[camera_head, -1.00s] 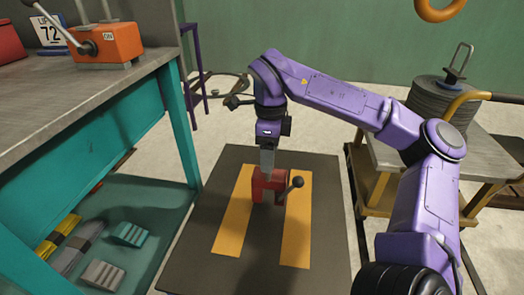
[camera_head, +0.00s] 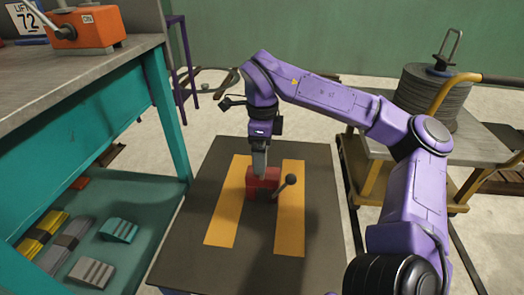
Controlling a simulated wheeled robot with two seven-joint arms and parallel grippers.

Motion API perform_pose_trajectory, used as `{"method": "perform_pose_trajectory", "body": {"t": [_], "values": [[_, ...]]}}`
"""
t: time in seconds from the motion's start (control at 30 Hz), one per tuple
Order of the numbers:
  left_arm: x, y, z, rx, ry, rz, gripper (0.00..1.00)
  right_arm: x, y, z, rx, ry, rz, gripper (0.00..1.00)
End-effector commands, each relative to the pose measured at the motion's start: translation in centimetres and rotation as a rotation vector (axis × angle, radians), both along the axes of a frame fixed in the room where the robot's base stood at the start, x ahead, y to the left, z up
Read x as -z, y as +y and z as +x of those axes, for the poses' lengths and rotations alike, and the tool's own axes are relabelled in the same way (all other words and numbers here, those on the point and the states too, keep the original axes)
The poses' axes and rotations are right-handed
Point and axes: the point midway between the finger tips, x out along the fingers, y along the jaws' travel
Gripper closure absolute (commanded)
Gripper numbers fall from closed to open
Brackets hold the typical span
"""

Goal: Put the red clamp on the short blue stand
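The red clamp (camera_head: 260,185) shows as a red block with a dark ball-ended lever on its right side. It is over the dark top (camera_head: 205,185) of a low stand, mostly between two yellow stripes. I cannot tell whether the clamp rests on the top or is slightly raised. My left gripper is not in view.
A teal workbench (camera_head: 163,115) stands at the left, with an orange box (camera_head: 88,28) on top and several blocks on its lower shelf. A yellow-framed cart (camera_head: 470,147) with stacked grey discs (camera_head: 425,97) stands at the right. Bare floor lies behind the stand.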

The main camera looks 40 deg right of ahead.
Motion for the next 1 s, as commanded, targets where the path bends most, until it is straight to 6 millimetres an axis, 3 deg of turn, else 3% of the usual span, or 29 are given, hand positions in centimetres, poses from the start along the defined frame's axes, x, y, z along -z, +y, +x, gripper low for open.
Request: {"method": "perform_pose_trajectory", "body": {"t": [0.13, 0.4, 0.5, 0.7, 1.0], "values": [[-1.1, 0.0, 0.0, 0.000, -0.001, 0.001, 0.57, -1.9, 0.0, 0.0, 0.001, -0.002, -0.001, 0.09], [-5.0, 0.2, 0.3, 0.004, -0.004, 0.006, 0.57, -9.0, 0.0, 0.0, 0.000, -0.003, -0.001, 0.09], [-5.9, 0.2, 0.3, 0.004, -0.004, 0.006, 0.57, -10.9, 0.0, 0.0, 0.000, -0.002, -0.001, 0.09], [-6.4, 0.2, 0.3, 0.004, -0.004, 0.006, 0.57, -12.3, 0.0, 0.0, 0.000, 0.000, 0.000, 0.09], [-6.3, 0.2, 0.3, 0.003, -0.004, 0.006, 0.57, -12.2, 0.0, 0.0, 0.000, 0.000, 0.000, 0.09]]}}
